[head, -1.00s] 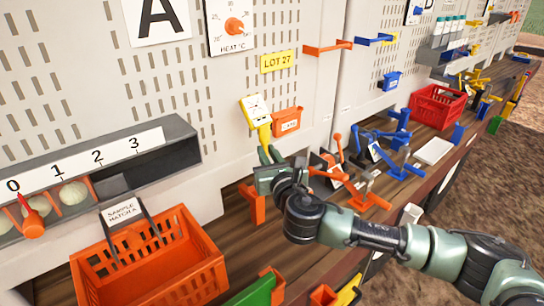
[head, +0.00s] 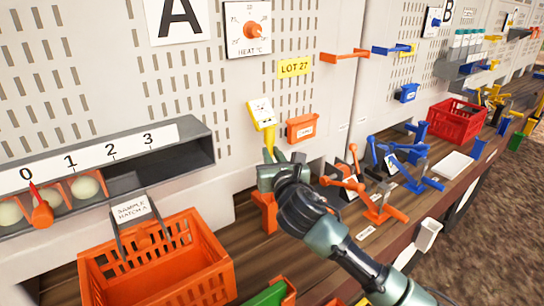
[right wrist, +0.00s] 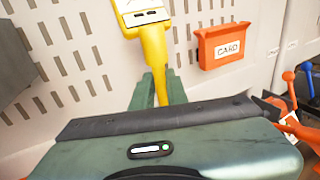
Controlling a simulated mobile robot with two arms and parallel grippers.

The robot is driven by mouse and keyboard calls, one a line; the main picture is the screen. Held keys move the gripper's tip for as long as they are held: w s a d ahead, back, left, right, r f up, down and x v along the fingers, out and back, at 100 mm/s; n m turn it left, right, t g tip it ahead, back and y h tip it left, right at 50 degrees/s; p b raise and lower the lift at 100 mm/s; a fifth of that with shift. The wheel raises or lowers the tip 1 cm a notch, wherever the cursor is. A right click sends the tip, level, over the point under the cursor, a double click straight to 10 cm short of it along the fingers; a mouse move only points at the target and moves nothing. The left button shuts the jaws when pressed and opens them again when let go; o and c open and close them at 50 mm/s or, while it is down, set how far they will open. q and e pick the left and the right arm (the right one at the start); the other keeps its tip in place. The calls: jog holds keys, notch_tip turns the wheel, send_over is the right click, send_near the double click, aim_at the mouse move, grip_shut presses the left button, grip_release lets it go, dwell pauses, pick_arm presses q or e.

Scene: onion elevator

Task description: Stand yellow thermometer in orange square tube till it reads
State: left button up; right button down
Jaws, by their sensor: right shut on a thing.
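The yellow thermometer (head: 262,114) has a pale display head and a yellow stem, and it stands about upright in front of the grey panel. My right gripper (head: 272,160) is shut on its stem. In the right wrist view the thermometer (right wrist: 153,45) rises from between the fingers of the gripper (right wrist: 155,90). The orange square tube (head: 265,214) stands on the wooden bench just below the gripper, partly hidden by it. The stem's lower end is hidden, so I cannot tell whether it is inside the tube. My left gripper is not in view.
An orange card holder (head: 302,128) is on the panel just right of the thermometer. An orange crate (head: 158,275) stands at the front left, under a grey numbered rack (head: 190,150). Orange and blue clamp-like tools (head: 375,195) and a red crate (head: 455,122) are to the right.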

aim_at(272, 204)
jog(key=shift+f+b, duration=4.25)
jog(key=shift+f, duration=2.6)
jog(key=c, duration=1.3)
grip_release()
